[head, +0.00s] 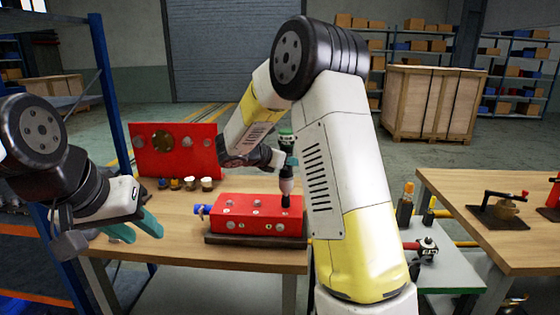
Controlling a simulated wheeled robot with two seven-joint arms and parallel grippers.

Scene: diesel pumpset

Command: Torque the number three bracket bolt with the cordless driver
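The driver's dark tip points down at the right end of the top of a red block (243,226). I cannot tell whether it touches a bolt there. Several silver bolt heads show on the block's top and front; no numbers are readable. My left gripper (135,230), with teal fingers, is open and empty at the table's left edge.
The block sits on a dark base (222,239) on the wooden table (180,246). Small cups (190,184) and a red upright panel (172,152) stand behind it. A blue-ended part (201,210) juts left from the block. A second bench (452,190) with fittings is at the right.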

